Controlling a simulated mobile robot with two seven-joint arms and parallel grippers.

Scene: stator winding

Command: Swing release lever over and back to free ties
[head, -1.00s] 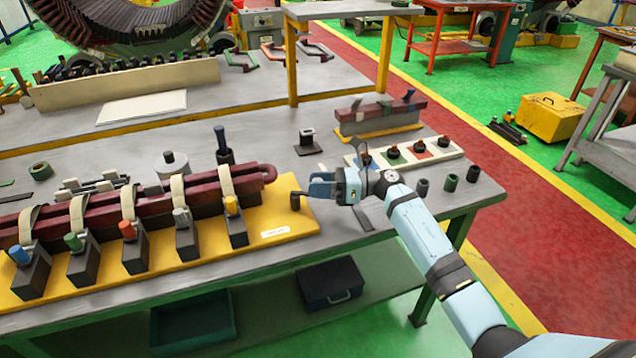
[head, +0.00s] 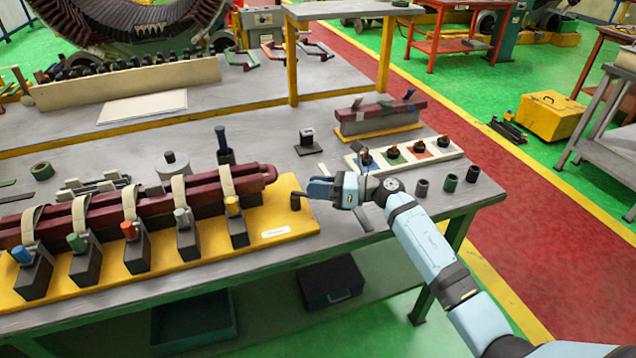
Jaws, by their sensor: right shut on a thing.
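A yellow baseplate (head: 272,247) on the near bench carries a dark red bundled coil (head: 155,203) held down by pale tie straps. The release lever (head: 296,202), a short dark post with a thin dark arm, stands at the plate's right end. My right gripper (head: 313,191) is just right of the post, shut on the lever's arm. The exact grip is small and partly hidden by the fingers. My left gripper is out of view.
Behind my right gripper, a pale board (head: 408,151) holds several coloured knobs. Dark cups (head: 422,187) stand to its right near the bench edge. A dark post (head: 222,145) and a grey spool (head: 175,165) stand behind the coil. Bare bench lies in front of the gripper.

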